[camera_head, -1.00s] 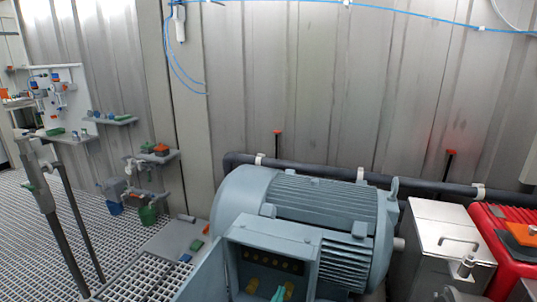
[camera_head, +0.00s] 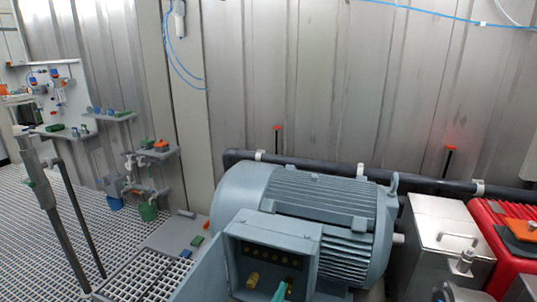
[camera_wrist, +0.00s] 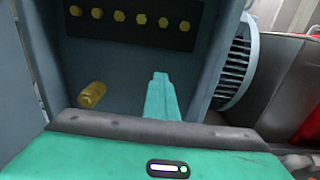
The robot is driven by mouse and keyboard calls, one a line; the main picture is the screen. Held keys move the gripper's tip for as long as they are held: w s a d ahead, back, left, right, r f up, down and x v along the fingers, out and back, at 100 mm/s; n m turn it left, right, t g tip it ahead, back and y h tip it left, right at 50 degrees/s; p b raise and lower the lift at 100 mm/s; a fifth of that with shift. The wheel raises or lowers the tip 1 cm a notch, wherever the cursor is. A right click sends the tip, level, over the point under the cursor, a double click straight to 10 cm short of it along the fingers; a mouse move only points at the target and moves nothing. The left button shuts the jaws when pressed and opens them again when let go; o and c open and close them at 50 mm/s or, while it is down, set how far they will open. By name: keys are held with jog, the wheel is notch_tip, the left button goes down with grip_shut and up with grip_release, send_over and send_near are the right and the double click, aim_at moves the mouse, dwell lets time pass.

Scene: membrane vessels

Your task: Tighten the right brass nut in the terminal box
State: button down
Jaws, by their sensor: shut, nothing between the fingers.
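The open grey terminal box (camera_head: 275,229) is on the side of the motor. Inside, a left brass nut (camera_head: 252,280) sticks out low on the back wall; it also shows in the wrist view (camera_wrist: 92,94). The right brass nut (camera_head: 289,284) is mostly covered by my gripper in the head view and hidden behind the fingers in the wrist view. My gripper (camera_head: 281,289) has teal fingers, shut together and empty, pointing into the box in front of the right nut (camera_wrist: 160,78). I cannot tell whether they touch it.
A row of brass bolts on a dark strip (camera_wrist: 130,18) sits above the nuts. The box's open door (camera_head: 203,277) stands at its left. The finned motor (camera_head: 320,195) is behind. A metal box (camera_head: 445,235) and a red case (camera_head: 505,250) are at the right.

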jog(key=shift+s+d+f, duration=0.15)
jog(key=shift+s+d, duration=0.05)
jog(key=shift+d, duration=0.4)
jog(key=shift+s+d+f, duration=0.15)
jog(key=shift+d+f, duration=0.05)
jog(key=shift+d, duration=0.15)
jog(key=shift+d+r, duration=0.1)
jog(key=shift+r, duration=0.2)
jog(key=shift+s+r, duration=0.1)
jog(key=v, duration=0.5)
jog(key=shift+s+a+r, duration=0.2)
jog(key=shift+s+a, duration=0.05)
jog(key=shift+s, duration=0.1)
jog(key=shift+a, duration=0.1)
